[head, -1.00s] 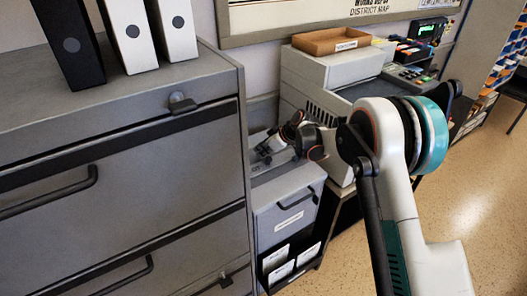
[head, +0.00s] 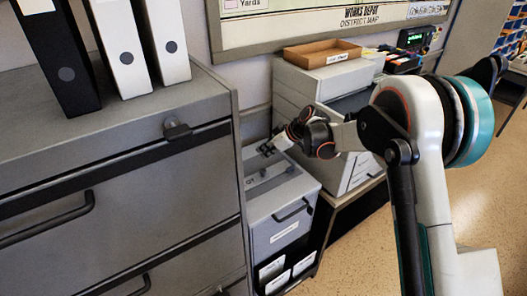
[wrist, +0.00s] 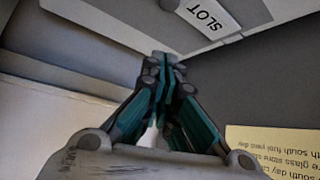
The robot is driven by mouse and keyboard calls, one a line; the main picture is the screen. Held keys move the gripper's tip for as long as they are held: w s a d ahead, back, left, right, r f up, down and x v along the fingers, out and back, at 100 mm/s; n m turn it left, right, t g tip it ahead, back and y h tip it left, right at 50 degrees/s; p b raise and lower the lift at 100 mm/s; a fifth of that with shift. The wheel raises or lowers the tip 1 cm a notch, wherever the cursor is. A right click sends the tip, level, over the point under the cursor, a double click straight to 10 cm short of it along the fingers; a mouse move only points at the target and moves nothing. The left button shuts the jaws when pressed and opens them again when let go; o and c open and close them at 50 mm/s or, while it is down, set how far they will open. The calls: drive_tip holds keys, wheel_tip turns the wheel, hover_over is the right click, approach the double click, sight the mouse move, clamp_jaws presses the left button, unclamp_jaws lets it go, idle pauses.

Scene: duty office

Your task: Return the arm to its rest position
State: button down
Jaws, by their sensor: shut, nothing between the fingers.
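My gripper (head: 268,148) is at the end of my arm, above the back part of the grey box (head: 278,215) beside the filing cabinet. It is small and partly hidden by its own wrist in the head view. In the wrist view my gripper (wrist: 165,62) has its teal-and-grey fingers drawn together at the tips, with nothing between them. A white label reading "SLOT" (wrist: 208,14) lies on a grey surface beyond the fingertips. A yellow card with printed text (wrist: 275,150) lies at the lower right. I cannot tell whether the fingertips touch anything.
A large grey filing cabinet (head: 120,180) fills the left, with black and white binders on top. A grey machine (head: 325,80) with a brown tray (head: 321,53) stands behind the arm. A district map hangs on the wall. Open floor (head: 470,215) lies to the right.

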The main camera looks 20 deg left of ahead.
drive_tip(key=s+d+r+m+t+h, duration=0.2)
drive_tip(key=s+d+r+m, duration=0.2)
drive_tip(key=s+d+r, duration=0.45)
drive_tip(key=s+d+r+m+t+h, duration=0.1)
drive_tip(key=s+d+r+m+h, duration=0.3)
drive_tip(key=d+r, duration=0.8)
drive_tip(key=s+d+f+m+t+h, duration=0.1)
drive_tip(key=s+d+m, duration=0.2)
drive_tip(key=s+d, duration=0.6)
drive_tip(key=s+d+f+m+t+h, duration=0.1)
drive_tip(key=s+d+m, duration=0.3)
drive_tip(key=s+d, duration=0.6)
drive_tip(key=s+f, duration=0.1)
drive_tip(key=s, duration=0.5)
drive_tip(key=shift+d+f, duration=0.3)
drive_tip(key=c, duration=2.3)
unclamp_jaws()
drive_tip(key=shift+s, duration=0.1)
